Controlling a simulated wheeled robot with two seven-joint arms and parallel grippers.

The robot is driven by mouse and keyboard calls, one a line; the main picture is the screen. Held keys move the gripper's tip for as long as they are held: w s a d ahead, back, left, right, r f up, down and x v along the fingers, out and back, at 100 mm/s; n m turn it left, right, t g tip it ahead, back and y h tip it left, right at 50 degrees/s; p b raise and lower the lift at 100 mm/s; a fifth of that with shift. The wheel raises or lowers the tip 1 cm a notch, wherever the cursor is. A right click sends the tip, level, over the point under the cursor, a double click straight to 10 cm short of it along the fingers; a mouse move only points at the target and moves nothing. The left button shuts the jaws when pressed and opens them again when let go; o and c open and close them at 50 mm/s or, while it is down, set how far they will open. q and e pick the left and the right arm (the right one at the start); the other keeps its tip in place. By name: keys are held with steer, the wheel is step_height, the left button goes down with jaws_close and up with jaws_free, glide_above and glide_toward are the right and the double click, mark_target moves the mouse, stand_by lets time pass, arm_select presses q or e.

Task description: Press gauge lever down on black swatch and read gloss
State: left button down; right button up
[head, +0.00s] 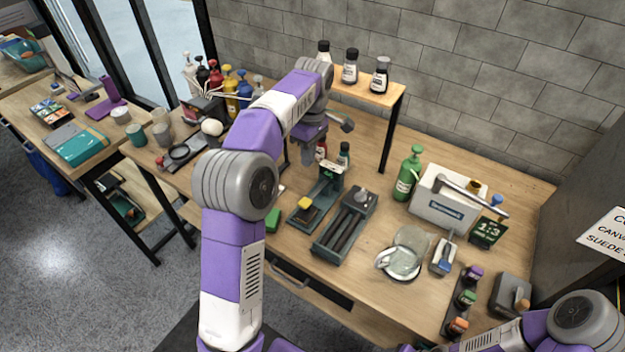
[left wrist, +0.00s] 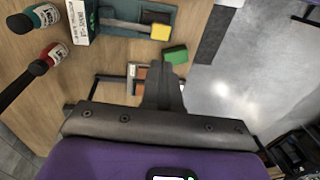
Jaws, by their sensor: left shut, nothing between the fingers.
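The gloss gauge is a dark green stand (head: 318,203) on the table, with a lever that ends in a yellow pad (head: 304,203). In the left wrist view the lever's yellow end (left wrist: 160,32) lies over the green base, and a white printed label (left wrist: 83,22) shows on the stand. My left gripper (head: 308,160) is shut and empty, above and behind the gauge, apart from the lever. Its closed fingers (left wrist: 163,95) also show in the wrist view. I cannot make out the black swatch. My right forearm enters at the bottom right; its gripper is out of frame.
A green block (head: 273,220) lies left of the gauge. A dark long tray (head: 345,222) stands close on its right. Small bottles (head: 344,154) stand behind it, under a raised shelf (head: 375,90). A white machine (head: 446,198) and a glass bowl (head: 403,254) are farther right.

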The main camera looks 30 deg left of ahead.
mark_target(304, 202)
arm_select(q)
steer(key=f+b, duration=0.1)
steer(key=f, duration=0.3)
steer(key=s+f+b, duration=0.1)
steer(key=f+b, duration=0.1)
steer(key=f, duration=0.3)
steer(key=s+f+b, duration=0.1)
steer(key=f+b, duration=0.1)
steer(key=f, duration=0.2)
steer(key=shift+f, duration=0.2)
steer(key=shift+s, duration=0.1)
arm_select(e)
steer(key=f, duration=0.5)
steer(key=shift+s, duration=0.2)
